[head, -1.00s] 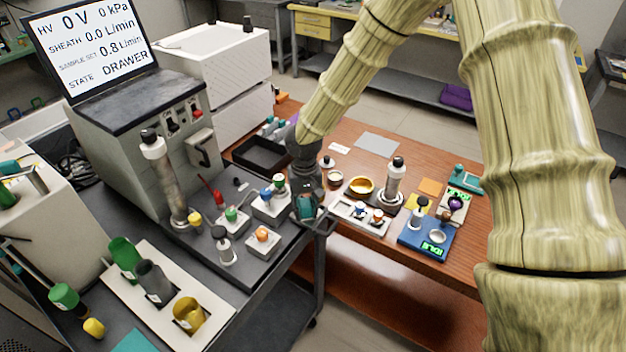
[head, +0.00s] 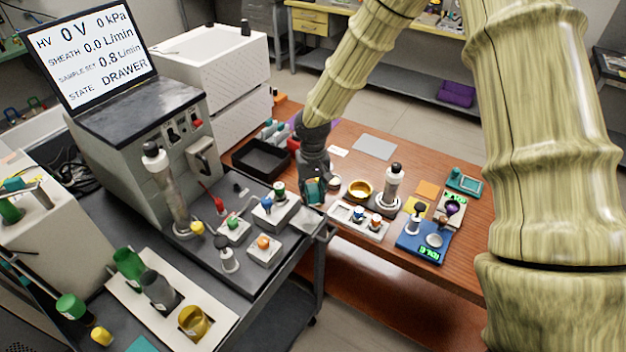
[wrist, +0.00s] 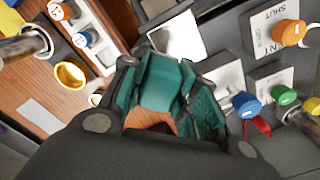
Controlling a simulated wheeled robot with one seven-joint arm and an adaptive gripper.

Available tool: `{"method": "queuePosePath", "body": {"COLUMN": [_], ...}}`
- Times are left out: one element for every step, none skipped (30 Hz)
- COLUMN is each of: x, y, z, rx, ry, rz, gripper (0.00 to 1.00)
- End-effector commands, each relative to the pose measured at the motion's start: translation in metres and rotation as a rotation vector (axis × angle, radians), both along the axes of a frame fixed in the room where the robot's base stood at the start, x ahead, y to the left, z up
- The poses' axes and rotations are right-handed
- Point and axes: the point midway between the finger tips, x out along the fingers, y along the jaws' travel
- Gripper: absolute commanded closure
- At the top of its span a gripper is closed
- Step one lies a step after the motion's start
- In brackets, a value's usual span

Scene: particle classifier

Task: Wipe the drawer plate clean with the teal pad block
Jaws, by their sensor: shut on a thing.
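My gripper (wrist: 168,88) is shut on the teal pad block (wrist: 160,82), which sits between its fingers in the wrist view. In the head view my gripper (head: 314,188) and the teal pad (head: 316,191) are above the gap between the dark cart and the wooden table. A pale, shiny plate, seemingly the drawer plate (wrist: 182,36), lies just beyond the pad in the wrist view, partly hidden by the fingers. It seems to show at the cart's edge in the head view (head: 311,221), below my gripper. I cannot tell whether any residue is on it.
A valve panel (head: 233,232) with coloured knobs lies left of my gripper on the cart. The instrument (head: 150,130) shows "DRAWER" on its screen. On the wooden table are a white tray (head: 345,225), a gold dish (head: 359,190) and a blue scale (head: 412,243). A black bin (head: 262,160) stands behind.

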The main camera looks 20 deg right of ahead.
Motion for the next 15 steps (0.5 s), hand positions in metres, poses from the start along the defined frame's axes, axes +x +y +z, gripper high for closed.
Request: {"method": "queuePosePath", "body": {"x": [0.000, 0.000, 0.000, 0.000, 0.001, 0.001, 0.001, 0.001, 0.001, 0.001, 0.000, 0.000, 0.000, 0.000, 0.001], "y": [0.000, 0.000, 0.000, 0.001, 0.001, 0.001, 0.001, 0.001, 0.001, 0.001, 0.001, 0.001, 0.001, 0.001, 0.001], "z": [0.009, 0.011, 0.015, 0.018, 0.020, 0.023, 0.025, 0.027, 0.028, 0.028, 0.029, 0.029, 0.029, 0.028, 0.028], "rx": [-0.001, -0.001, -0.001, -0.001, 0.000, 0.000, 0.000, 0.000, 0.000, 0.000, 0.000, 0.000, 0.000, 0.000, 0.000], "ry": [-0.001, -0.001, -0.001, -0.001, -0.001, -0.001, -0.001, -0.001, -0.001, -0.001, -0.001, -0.001, -0.001, -0.001, -0.001], "rz": [0.001, 0.002, 0.002, 0.002, 0.001, 0.001, 0.001, 0.001, 0.002, 0.002, 0.002, 0.002, 0.002, 0.002, 0.002], "gripper": [1.00, 1.00, 1.00, 1.00, 1.00, 1.00, 1.00, 1.00, 1.00, 1.00, 1.00, 1.00, 1.00, 1.00, 1.00]}}
